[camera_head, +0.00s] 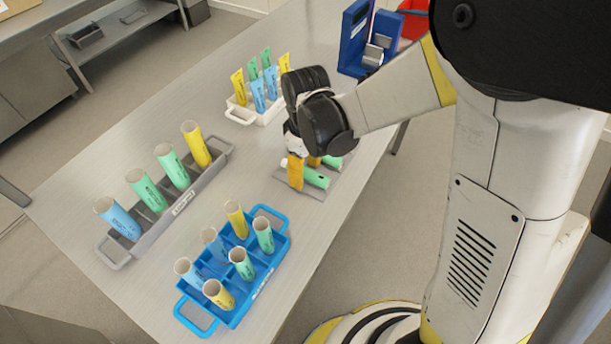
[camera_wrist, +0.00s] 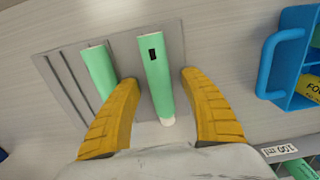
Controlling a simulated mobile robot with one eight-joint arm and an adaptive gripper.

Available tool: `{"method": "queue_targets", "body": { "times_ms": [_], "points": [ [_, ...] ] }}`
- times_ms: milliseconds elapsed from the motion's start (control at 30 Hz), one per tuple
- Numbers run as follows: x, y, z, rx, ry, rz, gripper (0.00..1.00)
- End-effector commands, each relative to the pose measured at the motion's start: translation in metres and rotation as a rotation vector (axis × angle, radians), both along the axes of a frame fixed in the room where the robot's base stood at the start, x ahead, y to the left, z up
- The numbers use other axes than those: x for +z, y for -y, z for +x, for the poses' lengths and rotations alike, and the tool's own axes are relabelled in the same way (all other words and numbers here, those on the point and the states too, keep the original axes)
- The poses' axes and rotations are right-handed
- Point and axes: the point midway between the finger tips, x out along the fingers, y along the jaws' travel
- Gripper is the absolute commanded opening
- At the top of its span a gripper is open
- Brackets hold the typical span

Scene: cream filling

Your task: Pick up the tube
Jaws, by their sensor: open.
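A green tube (camera_wrist: 156,80) with a pale end and a small black mark lies on a grey mat (camera_wrist: 168,35) in the wrist view. A second green tube (camera_wrist: 98,70) lies to its left on the same mat. My gripper (camera_wrist: 157,103) is open, its yellow fingers on either side of the marked tube, with a gap on both sides. In the head view my gripper (camera_head: 304,172) is over the mat (camera_head: 317,191), and a green tube (camera_head: 318,180) shows beside the yellow finger. The other tube is partly hidden there.
A blue rack (camera_head: 187,288) with several open tubes stands in front. A grey rack (camera_head: 118,252) with several tubes is at left. A white rack (camera_head: 238,112) with several tubes and a blue machine (camera_head: 352,40) are farther back.

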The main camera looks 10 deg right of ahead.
Motion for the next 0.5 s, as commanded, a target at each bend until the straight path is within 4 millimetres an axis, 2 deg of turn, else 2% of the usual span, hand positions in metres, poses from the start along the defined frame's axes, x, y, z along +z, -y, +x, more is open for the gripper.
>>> {"method": "queue_targets", "body": {
  "times_ms": [200,267,333,500],
  "points": [
    [-0.0011,0.0,-0.0003,0.0,0.0,0.0,0.52],
    [-0.001,0.0,-0.0003,0.0,0.0,0.0,0.35],
    [-0.0009,0.0,-0.0003,0.0,0.0,0.0,0.14],
    [-0.0009,0.0,-0.0003,0.0,0.0,0.0,0.13]
  ]
}}
